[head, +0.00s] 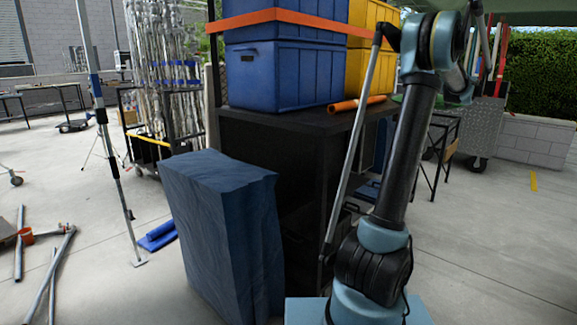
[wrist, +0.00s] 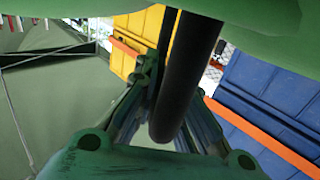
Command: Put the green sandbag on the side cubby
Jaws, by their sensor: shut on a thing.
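The green sandbag (wrist: 255,14) fills the top of the wrist view, close to the camera, with only part of it showing. Its dark strap or handle (wrist: 180,75) runs down between the two fingers. My gripper (wrist: 172,95) is shut on this handle, and the bag is off the ground.
Blue crates (head: 285,75) and yellow crates (head: 369,62) under an orange strap stand on the cart. An orange roll (head: 357,104) lies at its edge. A tall covered blue block (head: 220,220) stands before the cart's left part.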

